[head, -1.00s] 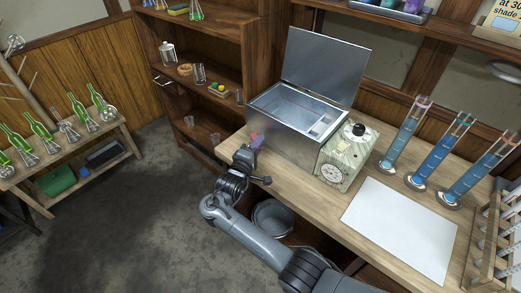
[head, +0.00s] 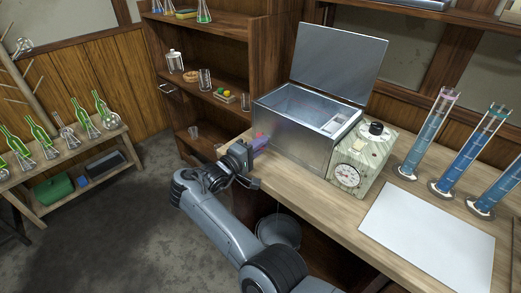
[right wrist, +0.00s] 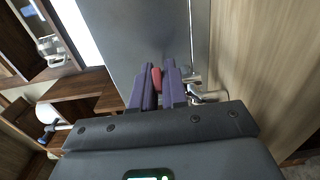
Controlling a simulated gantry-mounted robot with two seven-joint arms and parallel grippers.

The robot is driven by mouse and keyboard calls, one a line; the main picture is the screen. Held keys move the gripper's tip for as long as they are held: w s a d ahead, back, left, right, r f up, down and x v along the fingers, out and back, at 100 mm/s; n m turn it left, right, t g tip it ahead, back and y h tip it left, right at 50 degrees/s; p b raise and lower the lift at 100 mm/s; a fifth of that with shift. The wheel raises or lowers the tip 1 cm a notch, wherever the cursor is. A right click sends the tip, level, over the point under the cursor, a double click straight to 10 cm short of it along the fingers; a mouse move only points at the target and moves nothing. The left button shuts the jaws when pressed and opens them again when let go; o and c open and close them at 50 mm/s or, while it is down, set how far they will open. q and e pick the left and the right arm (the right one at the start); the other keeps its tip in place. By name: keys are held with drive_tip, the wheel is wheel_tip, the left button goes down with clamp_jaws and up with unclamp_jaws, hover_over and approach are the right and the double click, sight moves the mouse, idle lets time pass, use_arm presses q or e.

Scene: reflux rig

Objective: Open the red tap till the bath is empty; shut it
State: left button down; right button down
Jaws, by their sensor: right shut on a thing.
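The bath is a metal box (head: 292,138) with its lid (head: 338,62) standing open, on the wooden bench. Its inside shows bluish grey; I cannot tell the water level. My right gripper (head: 258,142) is at the bath's left end, low down. In the right wrist view its purple fingers (right wrist: 157,88) are shut on the red tap (right wrist: 156,79), whose red handle shows between them. A metal spout or fitting (right wrist: 207,96) sticks out beside the fingers. Whether the tap is turned cannot be told. My left gripper is not in view.
A metal bucket (head: 278,231) stands below the bench edge, partly behind my arm. A control box with a dial (head: 360,158) stands right of the bath. Blue-filled cylinders (head: 430,135) and a white sheet (head: 428,222) are further right. Shelves with glassware stand behind left.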

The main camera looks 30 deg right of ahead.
idle(0.3)
drive_tip(key=c, duration=1.2)
unclamp_jaws()
drive_tip(key=shift+d, duration=0.1)
drive_tip(key=shift+c, duration=0.2)
